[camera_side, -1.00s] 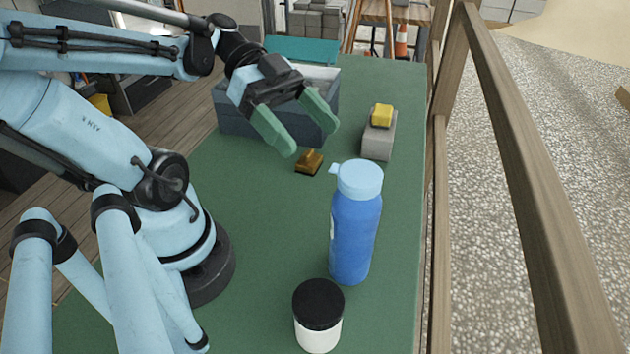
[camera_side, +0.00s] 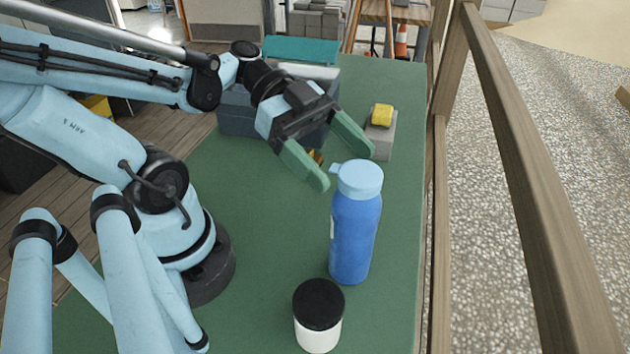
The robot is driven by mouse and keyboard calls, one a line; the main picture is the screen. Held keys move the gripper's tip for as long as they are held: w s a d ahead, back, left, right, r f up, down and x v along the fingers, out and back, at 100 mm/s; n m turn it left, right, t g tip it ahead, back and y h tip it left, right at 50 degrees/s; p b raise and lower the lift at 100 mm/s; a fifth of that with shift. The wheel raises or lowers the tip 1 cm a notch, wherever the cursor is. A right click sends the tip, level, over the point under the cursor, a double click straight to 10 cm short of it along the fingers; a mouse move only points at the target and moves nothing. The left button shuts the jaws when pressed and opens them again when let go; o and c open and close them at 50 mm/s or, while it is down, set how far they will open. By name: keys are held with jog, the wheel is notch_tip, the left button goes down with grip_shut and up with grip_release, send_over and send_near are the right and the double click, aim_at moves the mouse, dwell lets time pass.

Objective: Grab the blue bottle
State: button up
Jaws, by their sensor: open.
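The blue bottle (camera_side: 354,237) stands upright on the green table, with a light blue cap and a small loop on the cap's left. My gripper (camera_side: 347,170) is open and empty, with green fingers spread apart. It is above the table, just behind and above the bottle's cap in the picture. The left fingertip shows just left of the cap and the right fingertip just behind it. I cannot tell whether either finger touches the cap.
A white jar with a black lid (camera_side: 318,305) stands in front of the bottle. A grey block with a yellow piece (camera_side: 381,117) stands behind, near a grey bin (camera_side: 236,112). A small brown object (camera_side: 316,157) is mostly hidden by my gripper. A wooden rail (camera_side: 535,190) runs along the right.

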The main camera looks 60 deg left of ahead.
aim_at(360, 177)
jog(key=shift+x, duration=2.3)
jog(key=shift+r, duration=0.1)
grip_shut()
